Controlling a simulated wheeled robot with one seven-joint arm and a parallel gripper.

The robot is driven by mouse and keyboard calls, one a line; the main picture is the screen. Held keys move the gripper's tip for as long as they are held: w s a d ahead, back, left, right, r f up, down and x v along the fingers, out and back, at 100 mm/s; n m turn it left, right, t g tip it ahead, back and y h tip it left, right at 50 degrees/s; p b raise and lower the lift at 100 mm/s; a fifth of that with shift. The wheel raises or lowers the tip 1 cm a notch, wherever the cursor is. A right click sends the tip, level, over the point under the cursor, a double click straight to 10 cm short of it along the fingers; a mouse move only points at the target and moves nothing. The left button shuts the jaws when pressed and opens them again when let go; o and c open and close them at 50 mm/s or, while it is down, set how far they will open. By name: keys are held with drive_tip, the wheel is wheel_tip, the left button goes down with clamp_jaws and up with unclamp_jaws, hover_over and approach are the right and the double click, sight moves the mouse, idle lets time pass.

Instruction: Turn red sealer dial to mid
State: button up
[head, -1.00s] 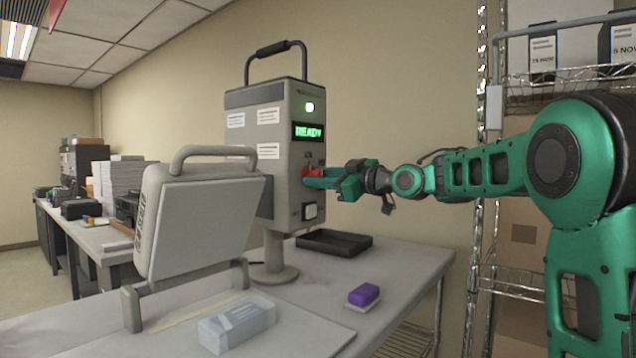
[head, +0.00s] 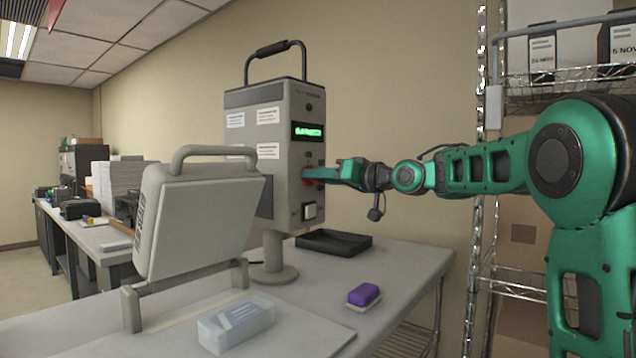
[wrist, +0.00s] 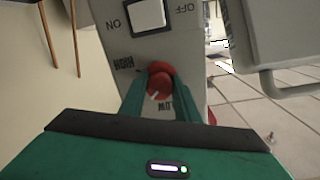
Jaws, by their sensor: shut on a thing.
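The sealer (head: 270,150) is a grey box on a post, with a display lit green but too blurred to read. The red dial (head: 307,175) is on its front face. In the wrist view the dial (wrist: 158,80) sits between HIGH and LOW labels, with a short white mark on it. Any mid label is hidden or not readable. My gripper (head: 318,173) is shut on the dial, one finger on each side in the wrist view (wrist: 158,92).
A white ON/OFF rocker switch (head: 309,211) is on the sealer face near the dial. A black tray (head: 334,243), a purple block (head: 363,294) and a clear box (head: 236,324) are on the table. A grey hinged panel (head: 200,222) stands in front at left.

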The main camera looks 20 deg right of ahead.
drive_tip(key=shift+w+d+r+m, duration=0.1)
drive_tip(key=shift+d+m, duration=0.1)
drive_tip(key=shift+m, duration=0.4)
drive_tip(key=shift+d+r+m, duration=0.1)
drive_tip(key=shift+d+m, duration=0.1)
drive_tip(key=shift+m, duration=0.4)
drive_tip(key=shift+f, duration=0.1)
drive_tip(key=o, duration=1)
drive_tip(key=shift+a, duration=0.15)
drive_tip(key=shift+f, duration=0.1)
drive_tip(key=v, duration=1)
drive_tip(key=shift+s+d, duration=0.25)
